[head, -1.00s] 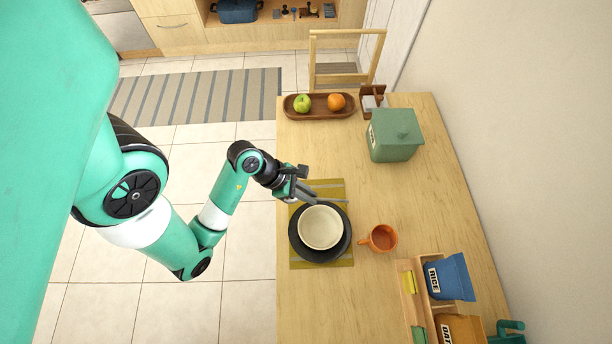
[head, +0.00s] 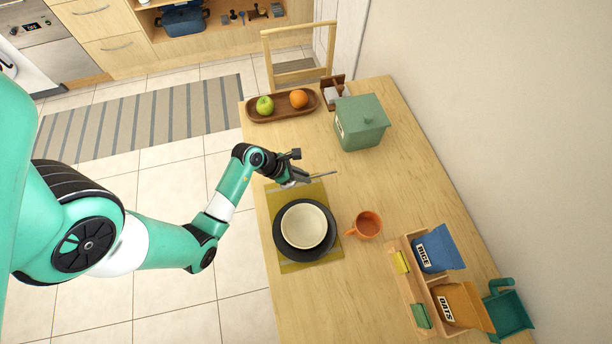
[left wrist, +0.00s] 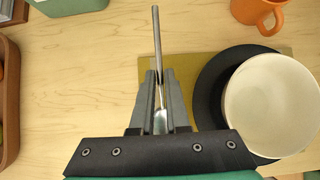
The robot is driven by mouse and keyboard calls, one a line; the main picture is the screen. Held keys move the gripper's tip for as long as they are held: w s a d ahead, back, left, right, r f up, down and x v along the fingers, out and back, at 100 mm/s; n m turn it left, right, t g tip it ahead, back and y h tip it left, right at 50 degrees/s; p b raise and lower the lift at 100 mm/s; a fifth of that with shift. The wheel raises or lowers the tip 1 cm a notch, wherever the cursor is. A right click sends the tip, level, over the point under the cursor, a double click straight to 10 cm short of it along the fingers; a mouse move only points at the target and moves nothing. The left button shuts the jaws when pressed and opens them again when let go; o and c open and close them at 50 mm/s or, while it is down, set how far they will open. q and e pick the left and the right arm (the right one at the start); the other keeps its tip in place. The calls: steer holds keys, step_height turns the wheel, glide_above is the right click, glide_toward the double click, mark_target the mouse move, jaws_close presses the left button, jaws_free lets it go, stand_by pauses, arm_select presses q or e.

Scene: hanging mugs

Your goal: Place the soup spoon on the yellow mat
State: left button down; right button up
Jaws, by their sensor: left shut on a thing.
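My left gripper (head: 306,178) is shut on the soup spoon (head: 324,175), above the far end of the yellow mat (head: 297,267). In the left wrist view the spoon (left wrist: 157,45) lies between the fingers (left wrist: 160,95), its bowl near the palm and its thin handle pointing away past the fingertips. The yellow mat (left wrist: 188,68) shows behind and to the right of the fingers. A dark plate (head: 281,238) lies on the mat with a cream bowl (head: 304,225) on it. I cannot tell whether the spoon touches the mat. My right gripper is not in view.
An orange mug (head: 368,224) stands right of the plate. A wooden rack (head: 405,285) with rice and oats containers is at the lower right. A green canister (head: 361,124) and a fruit tray (head: 283,107) are at the far end. The table between canister and mat is clear.

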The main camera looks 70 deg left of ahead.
arm_select(q)
steer(key=shift+w+a+f, duration=0.35)
steer(key=shift+w+f, duration=0.15)
steer(key=shift+f, duration=0.25)
steer(key=shift+w+a+f+b, duration=0.15)
steer(key=shift+f+b, duration=0.25)
steer(key=shift+f, duration=1.3)
steer(key=shift+f, duration=0.15)
steer(key=c, duration=0.9)
jaws_free()
